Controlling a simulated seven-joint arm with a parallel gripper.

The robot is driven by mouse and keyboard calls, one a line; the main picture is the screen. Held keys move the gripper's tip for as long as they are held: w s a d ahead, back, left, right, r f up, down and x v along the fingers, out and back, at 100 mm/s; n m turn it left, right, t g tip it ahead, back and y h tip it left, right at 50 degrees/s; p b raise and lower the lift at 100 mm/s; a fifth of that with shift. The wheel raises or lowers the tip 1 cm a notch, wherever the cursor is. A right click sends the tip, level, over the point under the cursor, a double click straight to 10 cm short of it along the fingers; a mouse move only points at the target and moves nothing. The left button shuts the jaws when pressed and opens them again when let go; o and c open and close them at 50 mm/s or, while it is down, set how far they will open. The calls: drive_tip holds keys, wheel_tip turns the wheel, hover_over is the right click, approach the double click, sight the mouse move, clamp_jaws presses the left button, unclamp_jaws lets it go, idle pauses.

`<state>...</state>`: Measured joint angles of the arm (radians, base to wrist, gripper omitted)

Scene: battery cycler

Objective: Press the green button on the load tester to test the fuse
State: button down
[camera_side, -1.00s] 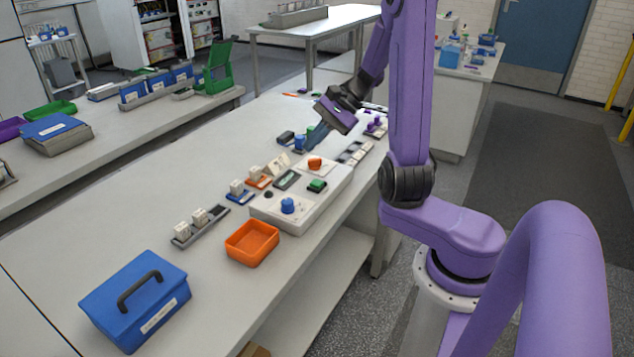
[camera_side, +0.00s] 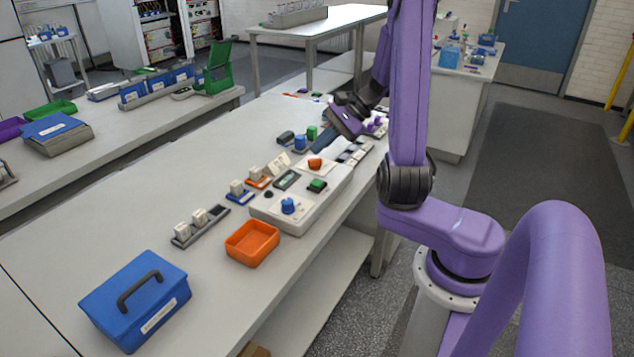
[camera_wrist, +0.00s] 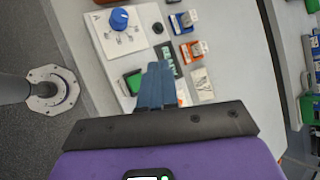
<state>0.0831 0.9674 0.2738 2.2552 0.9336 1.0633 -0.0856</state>
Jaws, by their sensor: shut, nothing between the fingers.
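I cannot single out the fuse.
An orange tray (camera_side: 240,255) and a blue lidded box (camera_side: 138,300) stand nearer the camera. Small holders with white blocks (camera_side: 237,188) line the tester's left side. Blue and green upright pieces (camera_side: 300,142) stand near my gripper. The table's left part is clear.

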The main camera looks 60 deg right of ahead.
sight(321, 182)
drive_tip(key=shift+f, duration=3.45)
drive_tip(key=shift+f, duration=0.15)
drive_tip(key=shift+f, duration=0.3)
drive_tip(key=shift+f, duration=0.5)
drive_tip(key=shift+r, duration=0.95)
drive_tip(key=shift+r, duration=2.5)
